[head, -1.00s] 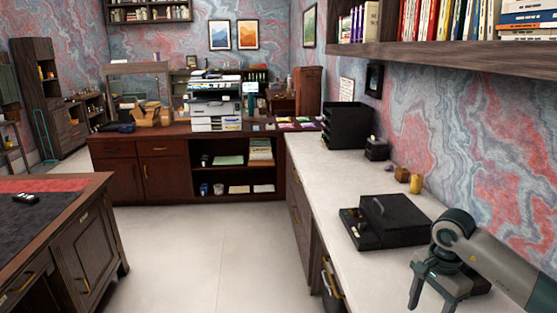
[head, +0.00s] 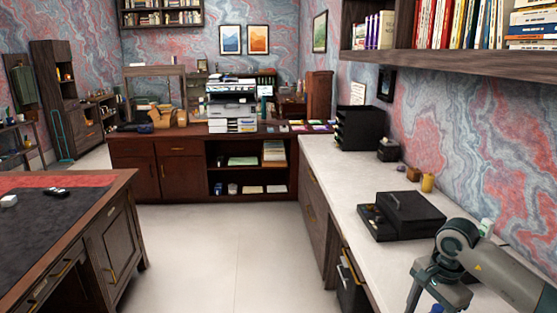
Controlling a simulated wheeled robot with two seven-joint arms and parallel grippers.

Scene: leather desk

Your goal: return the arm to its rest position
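My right arm comes in from the lower right corner, over the front end of the white countertop (head: 325,168). Its gripper (head: 432,300) points down, with its fingers apart and their lower ends cut off by the bottom edge. I see nothing held between the fingers. A small blue item shows beside them at the bottom edge, too cut off to identify. My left arm and gripper are not in view.
A black box with a tray (head: 408,213) sits on the countertop just beyond my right gripper. A yellow cup (head: 427,183) and a black file rack (head: 360,128) stand farther back. A bookshelf (head: 470,60) overhangs. A dark desk (head: 105,205) is at left; open floor (head: 220,255) lies between.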

